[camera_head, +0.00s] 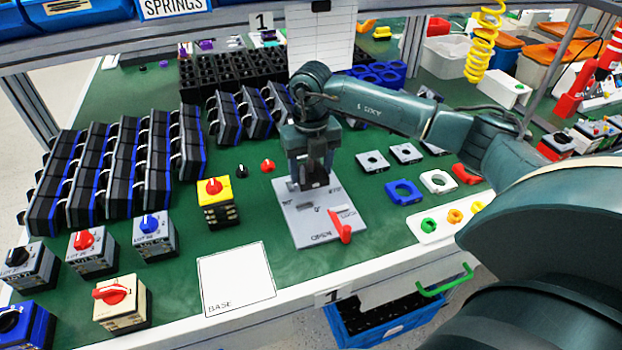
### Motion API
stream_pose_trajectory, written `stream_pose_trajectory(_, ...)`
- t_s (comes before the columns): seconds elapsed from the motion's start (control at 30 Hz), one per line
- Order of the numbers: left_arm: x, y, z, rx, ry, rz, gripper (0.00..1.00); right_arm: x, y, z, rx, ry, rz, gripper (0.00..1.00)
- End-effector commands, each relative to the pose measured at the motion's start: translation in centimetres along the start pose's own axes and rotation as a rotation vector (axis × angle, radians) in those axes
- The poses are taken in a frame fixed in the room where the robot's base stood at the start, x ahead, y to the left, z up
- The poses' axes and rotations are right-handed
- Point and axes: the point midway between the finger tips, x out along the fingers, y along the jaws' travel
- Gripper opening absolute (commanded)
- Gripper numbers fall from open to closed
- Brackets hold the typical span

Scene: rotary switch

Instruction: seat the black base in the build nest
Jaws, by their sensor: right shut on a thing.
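My right gripper (312,165) points down over the build nest, a light grey plate (305,233) with a red lever (342,228) near its front right and the word OPEN at its front edge. The gripper is shut on a dark block, the black base (315,182), which is mostly hidden between the fingers. The base is at the rear part of the nest; I cannot tell whether it touches the plate or hangs just above it. My left gripper is not in view.
A white sheet marked BASE (236,279) lies empty at the front. A yellow switch box (216,201) stands left of the nest. Racks of black parts (108,170) fill the left. Grey plates (372,161) and coloured rings (403,192) lie to the right.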

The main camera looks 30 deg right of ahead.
Motion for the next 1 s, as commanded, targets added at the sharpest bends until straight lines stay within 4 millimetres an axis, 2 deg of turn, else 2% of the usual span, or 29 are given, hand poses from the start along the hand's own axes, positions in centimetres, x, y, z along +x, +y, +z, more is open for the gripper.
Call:
stream_pose_trajectory(0.3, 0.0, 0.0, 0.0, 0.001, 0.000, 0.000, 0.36, 3.6, 0.0, 0.0, 0.001, 0.000, 0.000, 0.33)
stream_pose_trajectory(0.67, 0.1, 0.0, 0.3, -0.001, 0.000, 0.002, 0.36, 4.1, 0.0, 0.0, 0.001, -0.001, 0.001, 0.33)
stream_pose_trajectory(0.7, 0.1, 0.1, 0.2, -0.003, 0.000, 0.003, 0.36, 4.1, 0.0, 0.0, 0.001, -0.001, 0.000, 0.59)
stream_pose_trajectory(0.93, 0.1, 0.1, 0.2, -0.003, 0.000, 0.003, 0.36, 4.0, 0.0, 0.0, 0.000, -0.001, 0.000, 0.78)
stream_pose_trajectory(1.0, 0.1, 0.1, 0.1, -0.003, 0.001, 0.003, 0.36, 4.0, 0.0, 0.0, 0.000, -0.001, 0.000, 0.79)
